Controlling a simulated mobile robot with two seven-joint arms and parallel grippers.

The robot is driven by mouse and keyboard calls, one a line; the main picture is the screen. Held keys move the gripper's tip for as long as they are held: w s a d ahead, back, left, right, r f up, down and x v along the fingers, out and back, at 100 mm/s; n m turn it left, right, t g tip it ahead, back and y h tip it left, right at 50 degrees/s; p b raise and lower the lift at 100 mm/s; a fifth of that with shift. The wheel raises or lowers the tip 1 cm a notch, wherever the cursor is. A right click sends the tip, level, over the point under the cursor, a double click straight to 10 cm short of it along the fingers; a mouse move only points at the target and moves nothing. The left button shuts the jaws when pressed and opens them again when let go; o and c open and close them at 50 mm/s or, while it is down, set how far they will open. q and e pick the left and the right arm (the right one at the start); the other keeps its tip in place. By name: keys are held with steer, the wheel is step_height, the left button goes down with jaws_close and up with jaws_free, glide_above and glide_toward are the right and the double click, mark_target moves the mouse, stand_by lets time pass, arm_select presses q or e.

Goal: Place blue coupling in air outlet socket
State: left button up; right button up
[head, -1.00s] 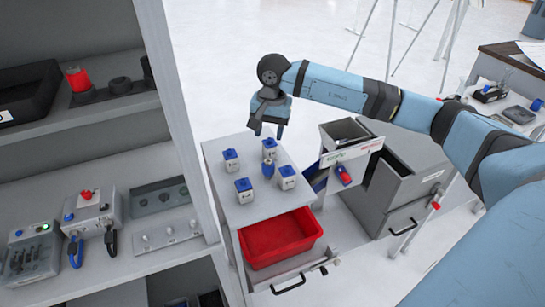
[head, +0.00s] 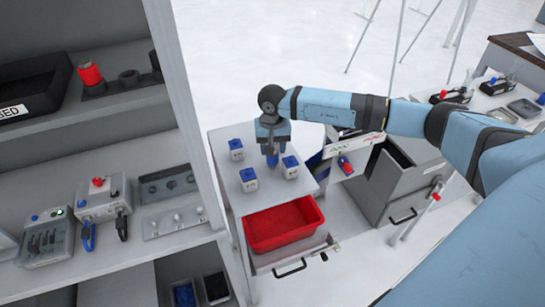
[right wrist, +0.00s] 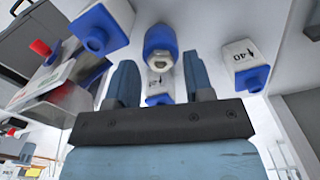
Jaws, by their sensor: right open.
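My right gripper (head: 271,150) is open and points down over the cabinet top in the head view. Its two fingers also show in the right wrist view (right wrist: 160,78). A rounded blue-and-white piece (right wrist: 161,42), which looks like the blue coupling, is seen between and beyond the fingertips, not clearly touched by them. In the head view the gripper largely covers it. White blocks with blue caps stand around it: one at the back left (head: 236,149), one at the front (head: 248,179) and one at the right (head: 290,167). I cannot tell which fitting is the air outlet socket. My left gripper is out of view.
A red bin (head: 285,226) sits in the open drawer below the cabinet top.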

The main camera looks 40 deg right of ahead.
step_height(320, 180, down, 4)
steer(key=shift+w+r+p, duration=0.15)
steer(key=shift+r+p, duration=0.1)
steer(key=shift+p, duration=0.2)
steer(key=shift+d+f, duration=0.1)
steer(key=shift+f, duration=0.15)
steer(key=c, duration=0.6)
steer(key=shift+r, duration=0.15)
steer(key=shift+c, duration=0.2)
step_height(320, 180, up, 19)
steer(key=b, duration=0.4)
steer(key=s+a+f+n+p, duration=0.4)
steer(key=s+a+f+n, duration=0.1)
steer(key=s+a, duration=0.6)
steer(key=shift+a+f+n, duration=0.3)
steer(key=shift+a+f, duration=0.45)
steer(key=shift+f, duration=0.15)
steer(key=shift+s+f, duration=0.1)
